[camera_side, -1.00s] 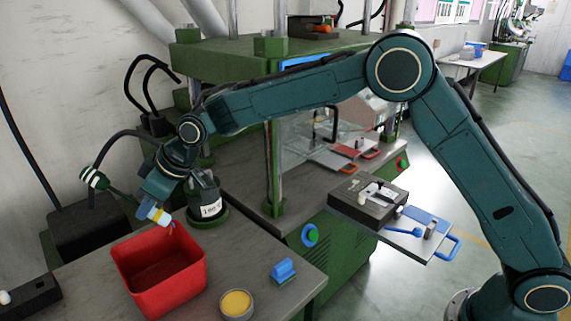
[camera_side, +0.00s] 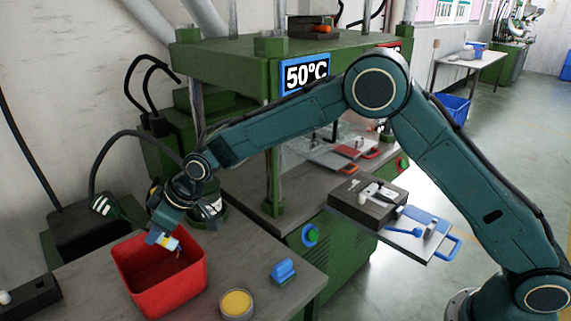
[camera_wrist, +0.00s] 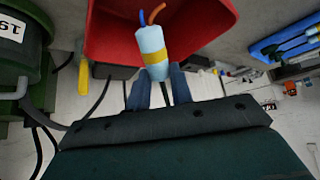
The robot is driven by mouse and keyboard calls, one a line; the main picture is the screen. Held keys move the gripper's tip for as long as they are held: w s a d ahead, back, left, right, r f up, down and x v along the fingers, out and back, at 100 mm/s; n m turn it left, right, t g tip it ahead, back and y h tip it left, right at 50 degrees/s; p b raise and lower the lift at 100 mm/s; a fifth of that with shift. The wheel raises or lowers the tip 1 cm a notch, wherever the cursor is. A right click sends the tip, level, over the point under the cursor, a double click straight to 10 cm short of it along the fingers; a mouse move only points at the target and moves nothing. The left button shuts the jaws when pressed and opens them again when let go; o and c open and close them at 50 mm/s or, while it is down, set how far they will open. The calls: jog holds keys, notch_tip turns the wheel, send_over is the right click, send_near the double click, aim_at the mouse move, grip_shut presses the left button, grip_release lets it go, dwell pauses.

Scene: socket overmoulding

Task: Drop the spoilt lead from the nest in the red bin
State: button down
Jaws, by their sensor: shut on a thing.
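My gripper (camera_side: 159,234) is shut on the lead, a short pale-blue piece with a yellow band (camera_wrist: 153,55). An orange and a blue wire end stick out of it. In the side view the lead (camera_side: 169,243) hangs low at the mouth of the red bin (camera_side: 190,286), over its back part. In the wrist view the bin (camera_wrist: 103,33) lies beyond the lead, and the gripper (camera_wrist: 158,80) holds the lead's near end. The nest cannot be made out for certain.
A dish with yellow contents (camera_side: 236,304) and a blue block (camera_side: 284,271) stand right of the bin. A dark pot with a white label stands behind my gripper. A tool tray (camera_side: 420,238) sticks out at right.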

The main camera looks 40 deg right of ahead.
aim_at(161, 243)
jog(key=shift+f, duration=2.05)
jog(key=c, duration=1.2)
grip_release()
jog(key=shift+o, duration=0.2)
jog(key=shift+r, duration=4.95)
